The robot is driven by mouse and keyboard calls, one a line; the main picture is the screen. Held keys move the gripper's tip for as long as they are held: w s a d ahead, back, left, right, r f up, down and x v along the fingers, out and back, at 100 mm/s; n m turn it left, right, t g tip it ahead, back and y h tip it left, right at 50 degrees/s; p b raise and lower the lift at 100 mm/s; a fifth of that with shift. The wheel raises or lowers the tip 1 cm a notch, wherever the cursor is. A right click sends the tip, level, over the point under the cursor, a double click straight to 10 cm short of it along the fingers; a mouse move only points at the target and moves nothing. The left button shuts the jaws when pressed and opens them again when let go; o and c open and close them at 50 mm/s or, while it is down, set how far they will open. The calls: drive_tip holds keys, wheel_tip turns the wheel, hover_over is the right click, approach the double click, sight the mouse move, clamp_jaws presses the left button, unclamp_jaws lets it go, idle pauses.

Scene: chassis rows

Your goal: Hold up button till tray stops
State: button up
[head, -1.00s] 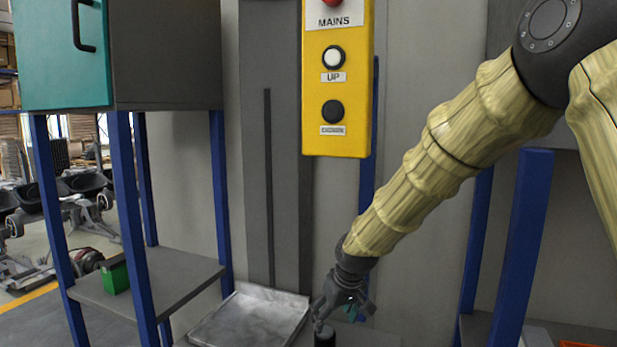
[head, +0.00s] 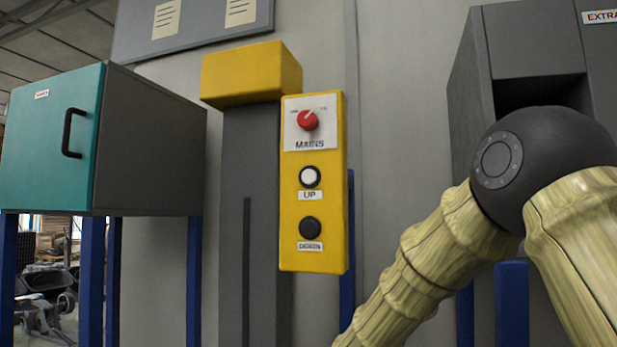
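The white UP button (head: 310,177) is on a yellow control panel (head: 314,259) in the middle of the head view. A dark button (head: 310,227) sits below it, and a red MAINS knob (head: 307,120) above it. The panel hangs beside a grey column with a dark vertical slot. My arm comes in from the right and runs down out of the bottom of the picture. My gripper is below the frame, and nothing touches the UP button. The tray is out of view now.
A teal-doored cabinet (head: 55,137) with a black handle stands on blue legs at the left. A yellow block (head: 252,75) caps the grey column (head: 247,200). A dark grey unit (head: 520,50) is at the right, behind my arm. The space before the panel is clear.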

clamp_jaws()
idle(1.3)
